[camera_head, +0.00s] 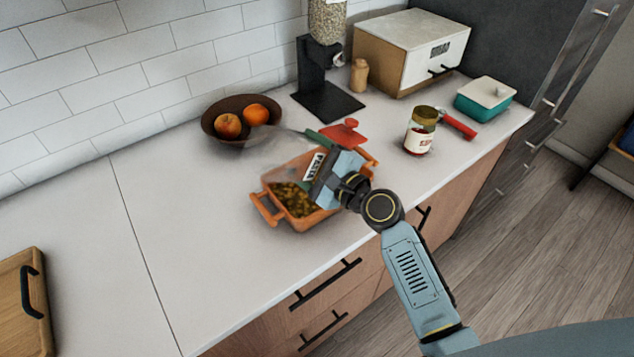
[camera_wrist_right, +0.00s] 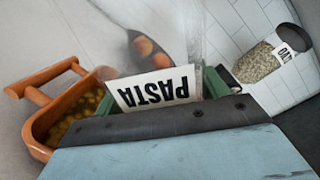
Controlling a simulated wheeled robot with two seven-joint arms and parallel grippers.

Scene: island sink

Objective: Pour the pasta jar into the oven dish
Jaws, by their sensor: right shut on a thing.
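The pasta jar (camera_head: 271,146) is clear glass with a white PASTA label (camera_head: 313,166) and a green part at one end. It is tipped over above the orange oven dish (camera_head: 267,211). My right gripper (camera_head: 326,176) is shut on the jar over the dish's right side and hides part of both. Yellow-brown pieces lie in the dish. In the right wrist view, the label (camera_wrist_right: 157,90) is close to my right gripper (camera_wrist_right: 180,122), and the dish (camera_wrist_right: 33,130) is at the left. How much the jar still holds is unclear. My left gripper is out of view.
A brown fruit bowl (camera_head: 212,128) stands behind the dish. A red lid (camera_head: 343,132) is just behind the jar. A red-labelled jar (camera_head: 420,135), a teal container (camera_head: 484,101) and a black-based dispenser (camera_head: 325,95) stand farther right. Counter left of the dish is clear up to a wooden tray (camera_head: 22,300).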

